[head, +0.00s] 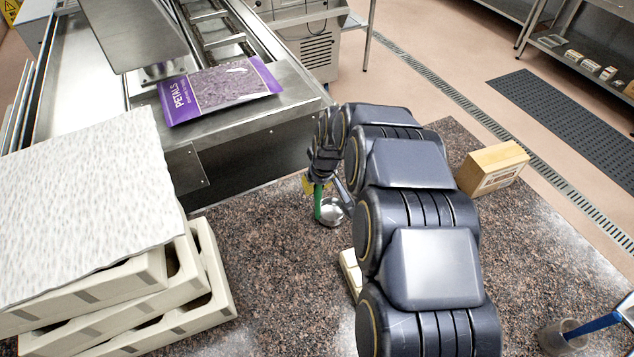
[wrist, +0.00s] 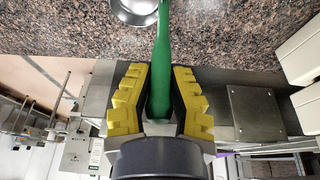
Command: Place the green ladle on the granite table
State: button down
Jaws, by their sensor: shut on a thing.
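The green ladle has a green handle (head: 318,202) and a round metal bowl (head: 331,212). My gripper (head: 317,184), with yellow finger pads, is shut on the handle, and the bowl hangs below it. In the wrist view the handle (wrist: 162,50) runs between both pads, with part of the metal bowl (wrist: 138,8) at the top edge. The speckled granite table (head: 270,240) lies beneath the ladle. I cannot tell whether the bowl touches it. My arm hides part of the table.
Stacked cream trays (head: 150,300) with a white textured sheet (head: 85,190) fill the left. A tan box (head: 492,168) stands at the right. A blue-handled tool (head: 592,325) leans in a grey pot (head: 563,340) at lower right. A purple petals bag (head: 220,88) lies on the machine behind.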

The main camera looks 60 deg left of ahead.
jog(key=shift+f, duration=0.1)
jog(key=c, duration=1.1)
grip_release()
jog(key=v, duration=1.2)
jog(key=w+d+r+m+h, duration=0.1)
jog(key=w+d+r+m, duration=0.15)
jog(key=d, duration=0.65)
jog(key=w+d+r+m, duration=0.2)
jog(key=w+d+m, duration=0.1)
jog(key=d, duration=0.6)
jog(key=w+d+r+m+h, duration=0.1)
jog(key=w+d+r+m, duration=0.15)
jog(key=d, duration=0.55)
jog(key=s+d+m, duration=0.3)
jog(key=s+d, duration=0.1)
jog(key=d, duration=0.3)
jog(key=s+d+m+g+h, duration=0.1)
jog(key=s+d+m, duration=0.2)
jog(key=s+d, duration=0.2)
jog(key=s+d+m+g, duration=0.1)
jog(key=s+d+m, duration=0.2)
jog(key=d, duration=0.7)
jog(key=shift+s+d+r+m+h, duration=0.1)
jog(key=shift+s+m+h, duration=0.05)
jog(key=shift+s, duration=0.3)
jog(key=shift+s+d+m+h, duration=0.1)
jog(key=shift+s+m+h, duration=0.05)
jog(key=shift+s, duration=0.3)
